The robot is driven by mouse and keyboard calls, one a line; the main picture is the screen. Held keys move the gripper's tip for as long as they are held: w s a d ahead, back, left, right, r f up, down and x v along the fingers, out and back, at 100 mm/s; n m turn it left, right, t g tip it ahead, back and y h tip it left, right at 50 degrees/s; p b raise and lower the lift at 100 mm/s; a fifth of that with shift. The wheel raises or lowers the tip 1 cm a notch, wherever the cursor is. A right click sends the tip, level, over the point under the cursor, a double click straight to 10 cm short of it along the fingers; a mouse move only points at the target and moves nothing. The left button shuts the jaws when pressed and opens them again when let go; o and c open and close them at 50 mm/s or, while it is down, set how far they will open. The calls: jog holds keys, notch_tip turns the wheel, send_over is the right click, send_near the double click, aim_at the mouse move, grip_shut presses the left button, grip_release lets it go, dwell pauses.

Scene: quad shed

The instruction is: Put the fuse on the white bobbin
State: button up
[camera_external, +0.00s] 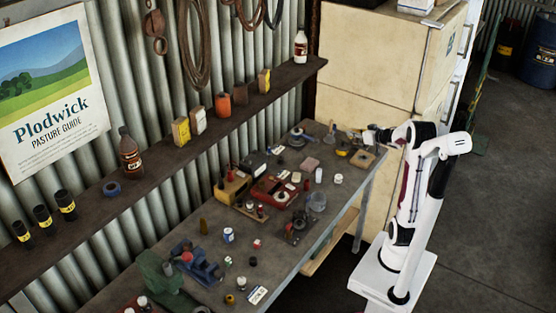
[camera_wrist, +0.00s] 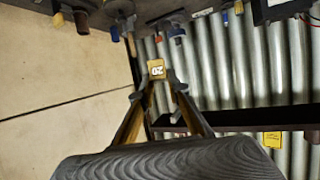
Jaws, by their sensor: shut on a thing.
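My gripper (camera_wrist: 156,84) is shut on the fuse (camera_wrist: 157,70), a small yellow block marked 20, held between the fingertips in the wrist view. In the external view my gripper (camera_external: 370,132) is at the far right end of the bench; the fuse is too small to make out there. Small white pieces stand on the bench right of the middle, one (camera_external: 319,175) near the red case and another (camera_external: 338,179) to its right. I cannot tell which, if any, is the white bobbin. The wrist view does not show it clearly.
A shelf (camera_external: 160,152) runs along the corrugated wall. A cream cabinet (camera_external: 365,60) stands behind the bench's far end.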

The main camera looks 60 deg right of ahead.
jog(key=s+a+f+n+y, duration=0.1)
jog(key=a+f+n+y, duration=0.2)
jog(key=a, duration=0.8)
notch_tip(320, 180, down, 2)
jog(key=shift+s+a+f+n+t+y, duration=0.3)
jog(key=shift+t+y, duration=0.1)
jog(key=shift+y, duration=0.3)
send_over(339, 179)
jog(key=d, duration=0.2)
jog(key=shift+s+a+f, duration=0.1)
jog(key=shift+s+f, duration=0.05)
jog(key=shift+f, duration=1.3)
jog(key=shift+s+a+f, duration=0.1)
jog(key=shift+f, duration=1.3)
jog(key=shift+f, duration=0.1)
jog(key=shift+f, duration=2)
jog(key=shift+f, duration=0.15)
